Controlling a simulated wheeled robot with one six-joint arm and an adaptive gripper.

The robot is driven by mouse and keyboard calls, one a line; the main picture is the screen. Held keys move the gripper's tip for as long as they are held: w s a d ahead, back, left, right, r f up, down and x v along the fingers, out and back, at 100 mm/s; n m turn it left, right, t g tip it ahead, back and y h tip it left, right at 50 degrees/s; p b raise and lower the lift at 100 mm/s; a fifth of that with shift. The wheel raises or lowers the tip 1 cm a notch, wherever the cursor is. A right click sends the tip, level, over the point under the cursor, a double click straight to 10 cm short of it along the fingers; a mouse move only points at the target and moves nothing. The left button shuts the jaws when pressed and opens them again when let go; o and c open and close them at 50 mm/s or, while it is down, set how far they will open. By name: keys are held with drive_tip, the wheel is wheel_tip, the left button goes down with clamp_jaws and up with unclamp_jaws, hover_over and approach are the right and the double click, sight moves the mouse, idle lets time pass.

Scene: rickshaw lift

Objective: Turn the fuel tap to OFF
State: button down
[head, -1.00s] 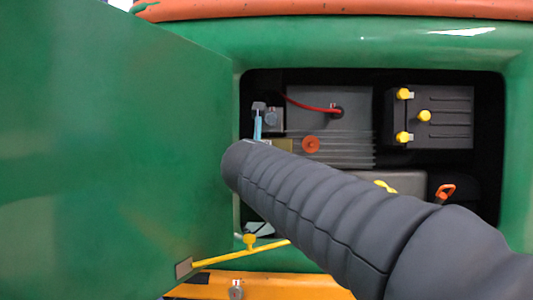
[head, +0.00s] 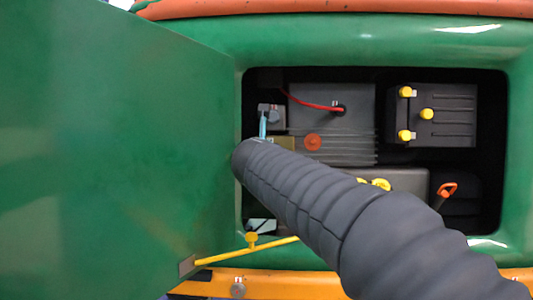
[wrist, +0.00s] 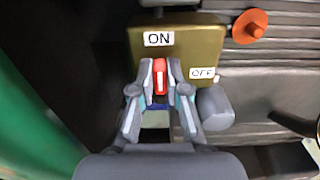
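The fuel tap is a brass-coloured block (wrist: 181,46) with an ON label (wrist: 158,39) at its upper left and an OFF label (wrist: 202,73) at its lower right. Its red lever (wrist: 160,76) points up toward ON in the wrist view. My gripper (wrist: 161,75) has one finger on each side of the lever, close against it. Whether both fingers press on it cannot be seen. In the head view my arm hides most of the tap; a brass edge (head: 284,142) shows beside it.
The compartment holds a finned grey engine (head: 345,150) with an orange cap (head: 312,142) and a battery (head: 455,105) with yellow caps. A green door (head: 110,150) stands open at left, with a yellow stay (head: 225,256) below. A grey cylinder (wrist: 215,108) sits right of my fingers.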

idle(0.3)
drive_tip(key=shift+d+f+m+b, duration=0.3)
drive_tip(key=shift+m+b, duration=1.25)
drive_tip(key=shift+m, duration=1.4)
drive_tip(key=shift+d+f+m+b, duration=0.25)
drive_tip(key=shift+m+b, duration=1.35)
drive_tip(key=shift+m, duration=1.4)
drive_tip(key=shift+d+f+m+b, duration=0.3)
drive_tip(key=shift+m+b, duration=1.25)
drive_tip(key=shift+m, duration=1.4)
drive_tip(key=c, duration=1.2)
unclamp_jaws()
drive_tip(key=shift+o, duration=0.2)
